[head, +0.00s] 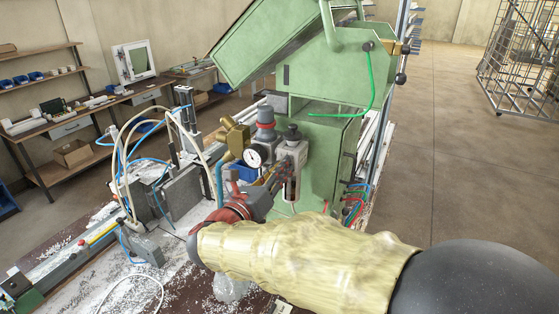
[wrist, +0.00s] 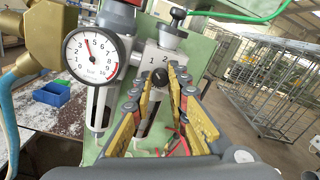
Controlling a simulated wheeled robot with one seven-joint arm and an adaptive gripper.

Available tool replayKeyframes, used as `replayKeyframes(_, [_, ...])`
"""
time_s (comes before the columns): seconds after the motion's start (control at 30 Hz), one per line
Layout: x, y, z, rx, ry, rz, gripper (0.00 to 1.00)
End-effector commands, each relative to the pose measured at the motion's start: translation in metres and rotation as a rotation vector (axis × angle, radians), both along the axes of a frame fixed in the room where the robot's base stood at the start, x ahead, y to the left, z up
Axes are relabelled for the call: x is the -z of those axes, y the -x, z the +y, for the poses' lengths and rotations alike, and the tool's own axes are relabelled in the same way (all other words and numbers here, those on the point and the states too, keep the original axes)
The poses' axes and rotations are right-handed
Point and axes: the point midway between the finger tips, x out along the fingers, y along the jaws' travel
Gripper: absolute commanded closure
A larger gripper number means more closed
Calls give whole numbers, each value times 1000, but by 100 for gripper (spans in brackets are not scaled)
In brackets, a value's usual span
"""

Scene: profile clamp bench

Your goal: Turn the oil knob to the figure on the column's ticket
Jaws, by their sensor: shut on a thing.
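The oil knob (wrist: 160,77) is a small dark round knob on the grey face of the lubricator (wrist: 150,57). The figures 1 and 2 show above it in the wrist view. My gripper (wrist: 164,78) is shut on the knob, with a yellow-padded finger on each side. In the head view my gripper (head: 262,192) reaches up to the front of the air unit (head: 291,154), and the oil knob is too small or hidden to make out. The knob's pointer mark is not clear. I cannot make out a ticket on the column in either view.
A white pressure gauge (wrist: 92,55) sits close left of my gripper, with a brass fitting (wrist: 45,35) beyond it. A black top knob (wrist: 178,16) stands above. The green machine housing (head: 328,150) is behind, with a green hose (head: 370,85). Open floor lies right.

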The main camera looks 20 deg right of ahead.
Motion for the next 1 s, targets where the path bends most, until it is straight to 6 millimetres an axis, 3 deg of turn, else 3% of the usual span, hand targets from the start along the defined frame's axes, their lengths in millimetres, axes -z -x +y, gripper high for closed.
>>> replayKeyframes(0.6, [0, 0, 0, -1, 32, 31, 100])
replayKeyframes(0.63, [0, 0, 0, -1, 32, 31, 83])
replayKeyframes(1.0, [0, 0, 0, -1, 32, 31, 65])
